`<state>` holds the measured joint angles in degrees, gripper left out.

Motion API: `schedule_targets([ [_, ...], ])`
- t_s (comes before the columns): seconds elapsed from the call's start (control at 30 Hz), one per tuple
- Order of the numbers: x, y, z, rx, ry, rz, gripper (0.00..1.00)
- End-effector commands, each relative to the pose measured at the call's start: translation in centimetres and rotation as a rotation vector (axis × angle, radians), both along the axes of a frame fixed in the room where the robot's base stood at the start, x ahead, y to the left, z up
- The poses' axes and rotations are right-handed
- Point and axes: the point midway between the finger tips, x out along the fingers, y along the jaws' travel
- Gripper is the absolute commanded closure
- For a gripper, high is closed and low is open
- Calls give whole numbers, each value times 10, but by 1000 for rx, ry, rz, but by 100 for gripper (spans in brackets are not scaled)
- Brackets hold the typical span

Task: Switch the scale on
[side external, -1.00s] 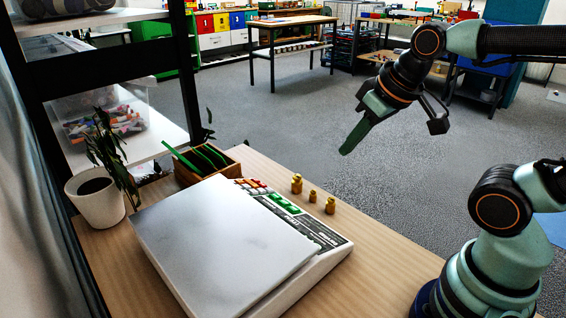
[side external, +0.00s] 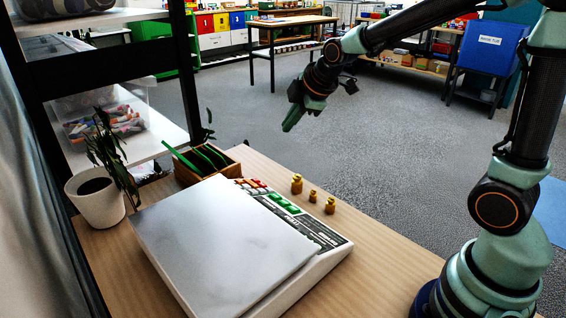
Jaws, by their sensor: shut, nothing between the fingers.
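The scale (side external: 215,238) stands on the wooden table, with a broad light grey weighing plate and a white body. I cannot read the labels or tell which key is the power switch. My gripper (side external: 289,126) is shut and empty. It hangs in the air, above and beyond the far end of the panel, pointing down and to the left, apart from the scale.
Several brass weights (side external: 313,196) stand on the table just right of the panel. A wooden box (side external: 207,164) with green items stands behind the scale. A potted plant (side external: 98,202) is at the left, beside a dark shelf frame (side external: 110,68).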

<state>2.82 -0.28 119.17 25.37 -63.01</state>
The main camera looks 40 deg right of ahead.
Motion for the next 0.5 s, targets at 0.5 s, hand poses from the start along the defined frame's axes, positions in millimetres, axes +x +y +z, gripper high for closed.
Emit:
schedule_targets([
  [0.5,91,-21,-76,-406,-46,487,100],
])
